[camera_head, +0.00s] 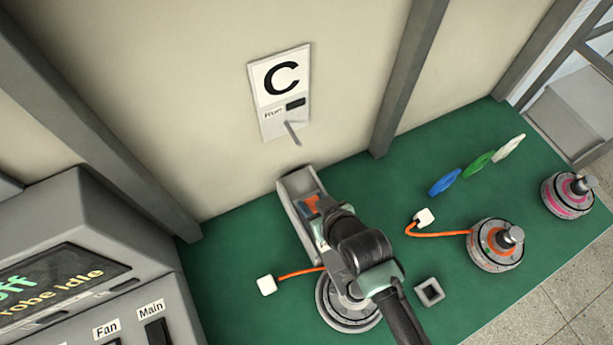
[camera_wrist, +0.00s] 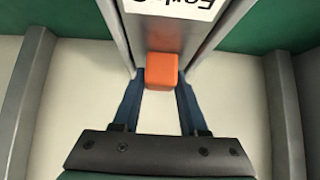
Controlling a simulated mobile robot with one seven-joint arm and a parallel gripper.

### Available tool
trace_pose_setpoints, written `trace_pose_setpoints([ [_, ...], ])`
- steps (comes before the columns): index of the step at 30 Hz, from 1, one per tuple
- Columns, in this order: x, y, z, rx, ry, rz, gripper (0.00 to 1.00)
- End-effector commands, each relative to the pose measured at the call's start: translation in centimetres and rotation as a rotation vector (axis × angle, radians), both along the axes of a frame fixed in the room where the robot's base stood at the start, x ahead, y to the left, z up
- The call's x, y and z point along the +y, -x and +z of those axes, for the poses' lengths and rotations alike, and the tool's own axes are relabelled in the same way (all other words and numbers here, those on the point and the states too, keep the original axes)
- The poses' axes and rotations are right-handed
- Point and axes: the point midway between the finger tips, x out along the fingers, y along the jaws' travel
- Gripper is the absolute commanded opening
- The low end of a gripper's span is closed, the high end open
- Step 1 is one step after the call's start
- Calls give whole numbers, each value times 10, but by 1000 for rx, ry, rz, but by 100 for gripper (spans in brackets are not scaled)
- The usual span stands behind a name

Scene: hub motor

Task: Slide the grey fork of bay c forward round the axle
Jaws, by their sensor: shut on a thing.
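The grey fork of bay C (camera_head: 289,203) lies below the C sign at the back of the green bench. It also shows in the wrist view as a grey channel (camera_wrist: 115,28) with an upside-down label and an orange block (camera_wrist: 162,70) at its near end. My gripper (camera_wrist: 160,86) has its two blue fingers shut on that orange block. In the head view my gripper (camera_head: 314,206) is at the fork, partly hidden by my arm. A round grey hub motor (camera_head: 338,312) sits under my arm. Its axle is hidden, so I cannot tell how the fork stands to it.
An orange cable runs from the near motor to a white plug (camera_head: 266,285). A small dark square socket (camera_head: 429,291) lies to the right. A control console (camera_head: 80,270) stands left.

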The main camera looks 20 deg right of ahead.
Motion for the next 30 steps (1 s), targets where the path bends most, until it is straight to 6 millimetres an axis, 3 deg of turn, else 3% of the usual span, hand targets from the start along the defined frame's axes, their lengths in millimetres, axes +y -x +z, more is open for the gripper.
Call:
trace_pose_setpoints([
  [3, -4, 20, 3, 1, 5, -5, 0],
  [8, -3, 37, 1, 2, 4, -3, 0],
  [19, -2, 42, -2, 7, 1, -2, 0],
  [20, -2, 42, -2, 7, 1, -2, 44],
  [21, -2, 42, -2, 7, 1, -2, 51],
  [22, -2, 42, -2, 7, 1, -2, 55],
  [30, -1, 40, 0, 1, 0, -1, 55],
])
